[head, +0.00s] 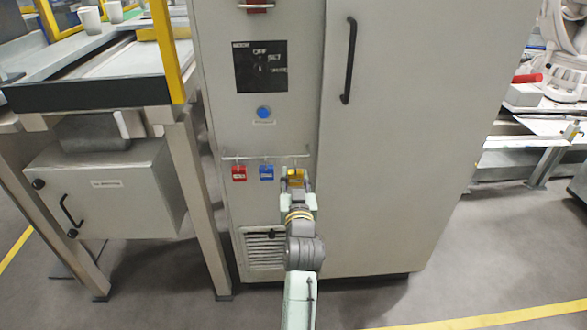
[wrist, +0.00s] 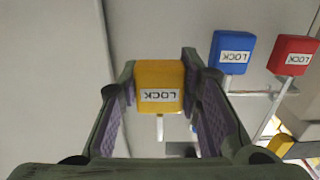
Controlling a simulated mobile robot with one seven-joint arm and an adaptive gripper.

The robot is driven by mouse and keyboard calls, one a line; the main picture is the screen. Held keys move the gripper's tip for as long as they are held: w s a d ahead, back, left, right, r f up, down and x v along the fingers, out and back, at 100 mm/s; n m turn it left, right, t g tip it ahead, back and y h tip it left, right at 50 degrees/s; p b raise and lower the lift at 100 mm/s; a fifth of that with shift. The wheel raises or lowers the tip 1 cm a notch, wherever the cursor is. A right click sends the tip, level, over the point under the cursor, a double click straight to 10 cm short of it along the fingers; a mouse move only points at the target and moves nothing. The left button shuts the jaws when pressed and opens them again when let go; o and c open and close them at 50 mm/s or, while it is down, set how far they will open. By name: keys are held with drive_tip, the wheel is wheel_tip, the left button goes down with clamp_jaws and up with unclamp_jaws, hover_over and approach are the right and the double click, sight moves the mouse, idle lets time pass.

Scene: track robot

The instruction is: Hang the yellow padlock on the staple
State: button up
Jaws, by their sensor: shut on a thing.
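The yellow padlock (head: 296,174) is at the right end of a thin rail on the grey cabinet front. In the wrist view the padlock (wrist: 159,75) sits between the two fingers, its LOCK label upside down and its thin shackle pointing down in the picture. My gripper (head: 297,182) is shut on the padlock's body; its fingers also show in the wrist view (wrist: 158,85). I cannot tell whether the shackle is still on the rail. I cannot clearly make out the staple in either view.
A blue padlock (head: 266,172) and a red padlock (head: 239,173) hang on the rail (head: 252,157) to the left. Above are a blue button (head: 264,112) and a dark panel (head: 260,66). A long black door handle (head: 348,60) is at upper right. A workbench post (head: 196,190) stands left.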

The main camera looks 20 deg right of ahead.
drive_tip(key=v, duration=0.8)
drive_tip(key=shift+s+b, duration=0.3)
drive_tip(key=shift+b, duration=0.05)
drive_tip(key=shift+a+r, duration=0.15)
